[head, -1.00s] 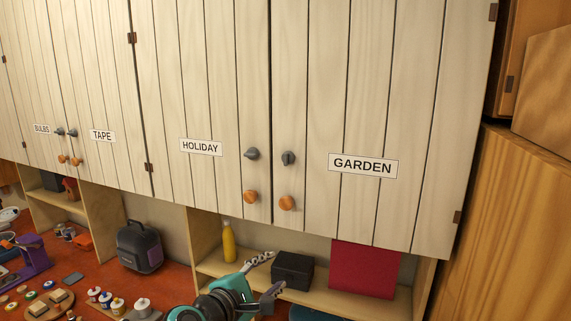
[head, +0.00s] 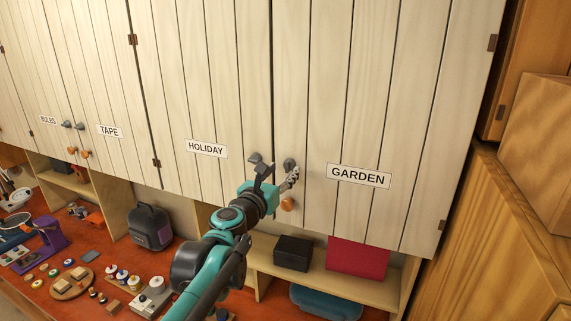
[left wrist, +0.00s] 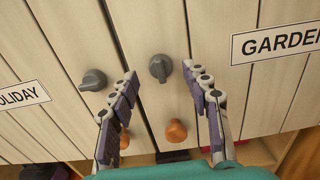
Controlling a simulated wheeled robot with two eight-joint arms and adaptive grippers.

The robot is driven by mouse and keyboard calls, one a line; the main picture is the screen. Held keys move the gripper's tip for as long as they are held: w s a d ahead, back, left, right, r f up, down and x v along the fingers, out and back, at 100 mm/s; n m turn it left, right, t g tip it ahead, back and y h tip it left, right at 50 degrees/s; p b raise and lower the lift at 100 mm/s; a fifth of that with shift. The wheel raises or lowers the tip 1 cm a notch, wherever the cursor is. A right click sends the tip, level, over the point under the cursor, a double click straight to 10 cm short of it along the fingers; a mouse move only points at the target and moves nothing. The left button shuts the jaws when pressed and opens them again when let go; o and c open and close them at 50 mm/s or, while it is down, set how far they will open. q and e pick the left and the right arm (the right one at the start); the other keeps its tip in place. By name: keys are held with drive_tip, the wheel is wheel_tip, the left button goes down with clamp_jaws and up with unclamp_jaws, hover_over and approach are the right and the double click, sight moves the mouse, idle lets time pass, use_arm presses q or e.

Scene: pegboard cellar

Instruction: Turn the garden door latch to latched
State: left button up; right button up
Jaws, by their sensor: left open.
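The garden door latch (head: 290,163) is a grey knob on the wooden door labelled GARDEN (head: 358,176), near its left edge. In the left wrist view the latch (left wrist: 160,67) has its raised grip close to upright. My left gripper (head: 276,174) is open just in front of the doors. In the left wrist view its two fingers (left wrist: 161,78) stand to the left and right of the latch, with clear gaps. Whether the tips reach its depth I cannot tell. My right gripper is not in view.
The HOLIDAY door's grey latch (left wrist: 92,80) is close to my left finger, its grip turned sideways. An orange knob (left wrist: 176,131) is below the garden latch. Shelves below hold a black box (head: 293,252) and a red panel (head: 357,258).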

sight(291, 165)
use_arm(q)
drive_tip(key=shift+p+x, duration=0.3)
drive_tip(key=shift+x, duration=1.2)
drive_tip(key=shift+s, duration=0.1)
clamp_jaws()
